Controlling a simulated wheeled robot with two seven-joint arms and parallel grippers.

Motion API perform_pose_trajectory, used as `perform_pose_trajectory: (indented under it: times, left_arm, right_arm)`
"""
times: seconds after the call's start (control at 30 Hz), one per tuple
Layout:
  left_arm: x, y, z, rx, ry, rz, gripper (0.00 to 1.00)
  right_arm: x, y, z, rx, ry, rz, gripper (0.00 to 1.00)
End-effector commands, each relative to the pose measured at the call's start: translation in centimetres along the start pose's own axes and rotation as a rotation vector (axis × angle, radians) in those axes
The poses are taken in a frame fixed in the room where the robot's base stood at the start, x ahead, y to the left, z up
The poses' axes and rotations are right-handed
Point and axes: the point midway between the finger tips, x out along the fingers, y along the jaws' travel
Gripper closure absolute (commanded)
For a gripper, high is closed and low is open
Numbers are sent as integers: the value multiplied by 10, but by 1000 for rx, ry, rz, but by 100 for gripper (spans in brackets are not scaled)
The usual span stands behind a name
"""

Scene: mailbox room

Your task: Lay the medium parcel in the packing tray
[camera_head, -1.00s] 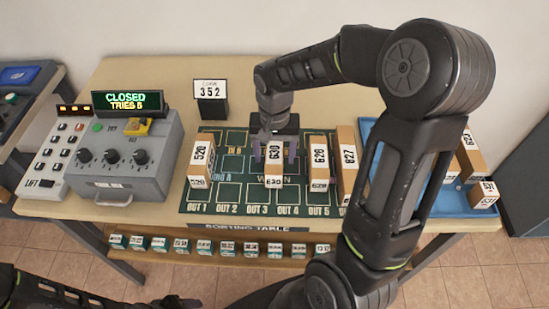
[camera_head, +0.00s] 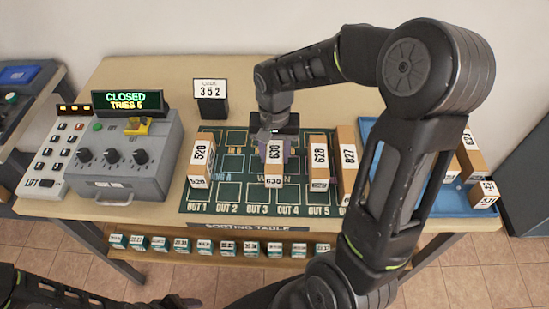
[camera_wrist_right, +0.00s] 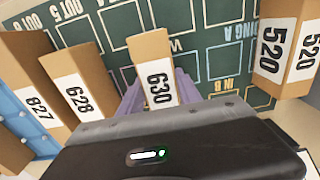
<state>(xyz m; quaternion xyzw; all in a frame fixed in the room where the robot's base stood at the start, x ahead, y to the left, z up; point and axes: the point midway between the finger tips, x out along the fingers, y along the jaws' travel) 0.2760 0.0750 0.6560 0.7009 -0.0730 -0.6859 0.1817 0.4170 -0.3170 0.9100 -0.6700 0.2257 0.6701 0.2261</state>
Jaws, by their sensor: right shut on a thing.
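A brown box parcel labelled 630 (camera_head: 274,181) stands on the green sorting mat, between the fingers of my right gripper (camera_head: 276,143). The gripper is shut on it from above. The wrist view shows parcel 630 (camera_wrist_right: 155,78) between purple fingers (camera_wrist_right: 158,95). No label says which parcel is the medium one. A blue tray (camera_head: 452,199), taken as the packing tray, lies at the right end of the table, partly hidden by my right arm. It holds several parcels. My left arm shows dark at the bottom left; its jaws cannot be made out.
Parcel 520 (camera_head: 201,160) stands left of 630. Parcels 628 (camera_head: 318,165) and 827 (camera_head: 346,165) stand right of it, between it and the tray. A grey control box (camera_head: 125,160) and a code sign 352 (camera_head: 211,92) stand further left. Bare table lies behind the mat.

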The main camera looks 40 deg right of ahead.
Motion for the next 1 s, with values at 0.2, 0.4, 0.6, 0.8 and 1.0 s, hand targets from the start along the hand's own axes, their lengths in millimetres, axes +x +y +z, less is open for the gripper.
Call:
perform_pose_trajectory:
  times: [0.2, 0.4, 0.6, 0.8, 1.0]
  left_arm:
    - [0, 0, 0, 0, 0, 0, 37]
    - [0, 0, 0, 0, 0, 0, 37]
    - [0, 0, 0, 0, 0, 0, 37]
    - [3, -1, 0, 1, 1, 1, 37]
    - [7, -2, -1, 1, 2, 2, 37]
  right_arm:
    - [0, 0, 0, 0, 0, 0, 100]
    - [0, 0, 0, 0, 1, 0, 100]
    - [-3, 0, 0, 0, 1, -1, 100]
    - [-26, 0, -1, -1, 5, -2, 100]
    - [-65, -1, -1, 0, 5, -3, 100]
